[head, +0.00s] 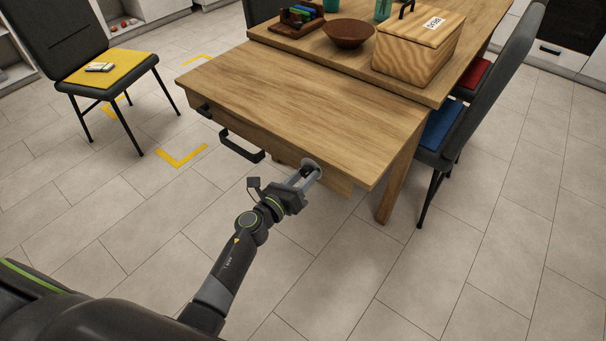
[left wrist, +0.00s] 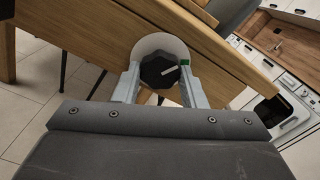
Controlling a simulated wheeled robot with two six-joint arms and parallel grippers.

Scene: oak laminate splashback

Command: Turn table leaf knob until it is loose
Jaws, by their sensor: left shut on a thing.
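The table leaf (head: 300,105) is a wooden board at the near end of the wooden table. Its knob (left wrist: 160,71) is dark and faceted with a white pointer line, on a pale round plate (left wrist: 153,43) with a small green mark (left wrist: 185,62) at the right. My left gripper (head: 312,172) is at the leaf's front edge, its two fingers on either side of the knob. In the left wrist view the fingers (left wrist: 160,85) are shut on the knob, and the pointer line aims right, close to the green mark. My right gripper is not in view.
A black handle (head: 241,147) sticks out from the leaf's edge, left of the knob. A wooden box (head: 415,55) and a brown bowl (head: 348,34) stand on the table. Chairs stand at both sides; one has a yellow seat (head: 112,67). The floor in front is clear.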

